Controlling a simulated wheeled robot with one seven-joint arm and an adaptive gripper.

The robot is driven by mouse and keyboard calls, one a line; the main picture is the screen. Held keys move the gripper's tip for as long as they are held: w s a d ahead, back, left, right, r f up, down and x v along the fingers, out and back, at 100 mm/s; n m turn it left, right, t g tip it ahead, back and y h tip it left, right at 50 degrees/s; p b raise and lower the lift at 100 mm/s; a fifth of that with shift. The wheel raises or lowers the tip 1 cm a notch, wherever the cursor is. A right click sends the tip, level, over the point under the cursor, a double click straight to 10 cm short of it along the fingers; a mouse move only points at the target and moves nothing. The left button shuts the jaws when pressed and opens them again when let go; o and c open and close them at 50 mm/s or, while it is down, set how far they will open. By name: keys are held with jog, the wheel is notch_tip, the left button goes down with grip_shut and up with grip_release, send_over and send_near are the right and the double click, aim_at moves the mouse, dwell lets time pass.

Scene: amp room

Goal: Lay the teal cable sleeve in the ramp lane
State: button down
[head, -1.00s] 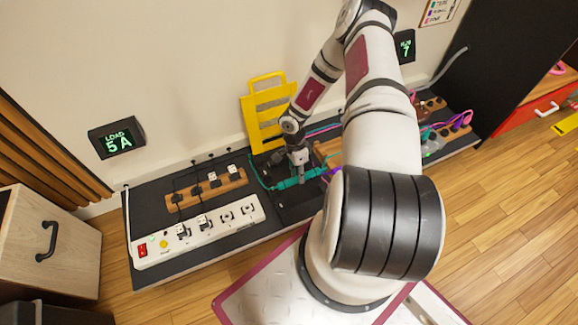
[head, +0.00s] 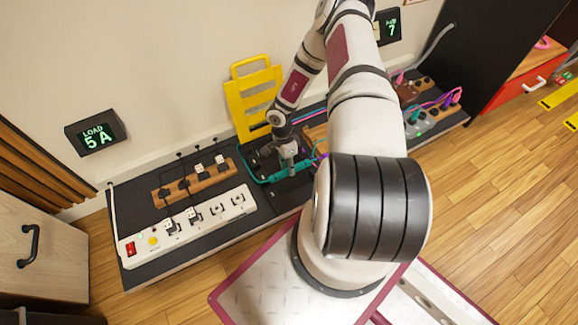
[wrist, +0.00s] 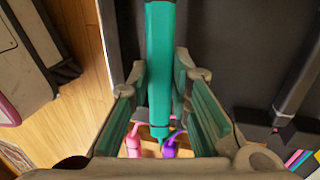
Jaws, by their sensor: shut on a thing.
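The teal cable sleeve (head: 293,170) lies low over the black bench among cables, to the right of the white power strip. In the wrist view the sleeve (wrist: 160,65) runs lengthwise between the two fingers of my gripper (wrist: 163,112), its narrow end towards the picture's bottom. My gripper (head: 287,163) is shut on it. In the head view my wrist and arm partly cover it. A teal cable loops off to its left. I cannot clearly tell the ramp lane; a black piece lies under and beside the sleeve, partly hidden by my arm.
A yellow slotted panel (head: 254,100) leans on the wall behind. A white power strip (head: 190,222) and a wooden socket block (head: 196,180) stand to the left. Pink and purple plugs (wrist: 170,148) show below the sleeve. More plugged cables (head: 430,115) are at the right.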

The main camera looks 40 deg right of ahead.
aim_at(290, 181)
jog(key=shift+w+b+x, duration=0.2)
jog(key=shift+b+x, duration=0.3)
jog(key=shift+x, duration=0.3)
jog(key=shift+w+b+x, duration=0.15)
jog(key=shift+b+x, duration=0.4)
jog(key=shift+x, duration=0.25)
jog(key=shift+w+b+x, duration=0.2)
jog(key=shift+b+x, duration=0.3)
jog(key=shift+x, duration=0.35)
jog(key=shift+d+f, duration=0.1)
jog(key=shift+d, duration=0.05)
jog(key=c, duration=1.4)
grip_release()
jog(key=v, duration=1.2)
jog(key=shift+w, duration=0.1)
